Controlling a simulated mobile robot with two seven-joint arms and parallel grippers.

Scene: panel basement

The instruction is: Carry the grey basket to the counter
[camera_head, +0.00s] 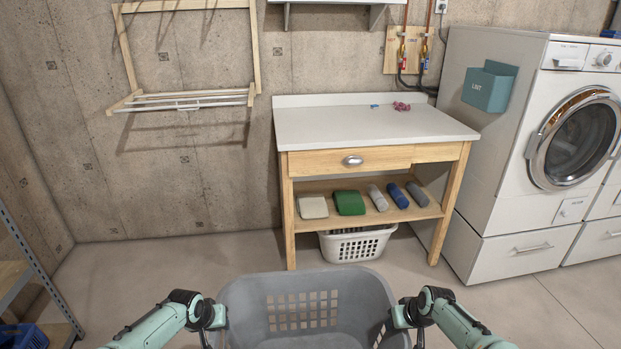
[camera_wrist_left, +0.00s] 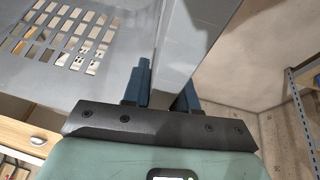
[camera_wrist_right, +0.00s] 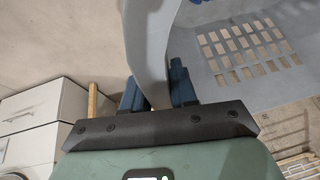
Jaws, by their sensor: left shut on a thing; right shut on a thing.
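The grey basket (camera_head: 335,290) is at the bottom middle of the head view, held between my two arms in front of the counter. My left gripper (camera_head: 217,316) is shut on the basket's left side wall; in the left wrist view its blue fingers (camera_wrist_left: 164,88) straddle the grey wall. My right gripper (camera_head: 402,314) is shut on the right side wall, which also sits between the fingers in the right wrist view (camera_wrist_right: 157,88). The counter (camera_head: 365,126) has a white top and wooden legs, beyond the basket.
A washing machine (camera_head: 500,160) stands right, a metal rack (camera_head: 30,255) left. A drying rack (camera_head: 185,100) hangs on the wall.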

